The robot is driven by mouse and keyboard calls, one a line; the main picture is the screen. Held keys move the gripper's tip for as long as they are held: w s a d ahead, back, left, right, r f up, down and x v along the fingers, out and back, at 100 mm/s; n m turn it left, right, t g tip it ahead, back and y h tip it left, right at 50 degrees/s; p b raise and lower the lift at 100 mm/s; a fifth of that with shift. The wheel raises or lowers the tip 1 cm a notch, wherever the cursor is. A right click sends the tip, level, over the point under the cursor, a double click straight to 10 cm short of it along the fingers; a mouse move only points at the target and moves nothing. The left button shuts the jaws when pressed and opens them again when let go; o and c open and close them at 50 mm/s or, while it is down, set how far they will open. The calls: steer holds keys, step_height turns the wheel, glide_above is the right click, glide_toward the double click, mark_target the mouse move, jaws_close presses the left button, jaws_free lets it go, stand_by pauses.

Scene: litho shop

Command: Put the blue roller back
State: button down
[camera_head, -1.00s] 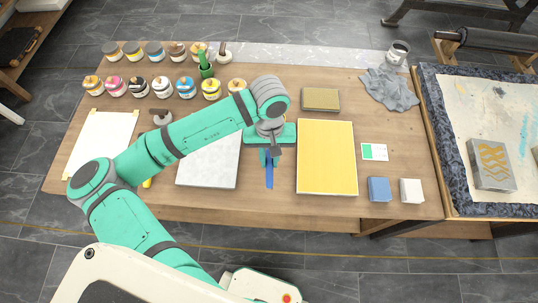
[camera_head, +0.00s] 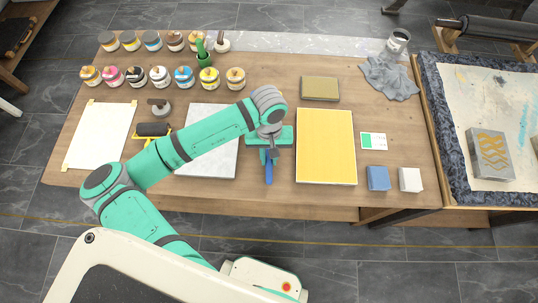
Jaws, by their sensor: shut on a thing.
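My gripper (camera_head: 269,156) is over the middle of the wooden table, in the gap between the grey-white slab (camera_head: 208,140) and the yellow board (camera_head: 326,147). It is shut on the blue roller, whose blue handle (camera_head: 268,174) sticks out below the fingers, pointing to the table's front edge. The rest of the roller is hidden under my gripper and wrist. I cannot tell how far the handle is above the table.
A black roller with a yellow handle (camera_head: 153,129) lies left of the slab, by white paper (camera_head: 101,136). Ink jars (camera_head: 183,77) stand in rows at the back left. A blue block (camera_head: 378,178) and a white block (camera_head: 410,180) sit at the front right. A grey cloth (camera_head: 388,77) lies at the back right.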

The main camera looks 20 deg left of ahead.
steer(key=shift+a, duration=0.1)
steer(key=c, duration=1.5)
jaws_free()
steer(key=shift+c, duration=0.2)
step_height(320, 180, up, 11)
steer(key=w, duration=0.1)
steer(key=shift+a+f, duration=0.15)
steer(key=shift+a, duration=0.1)
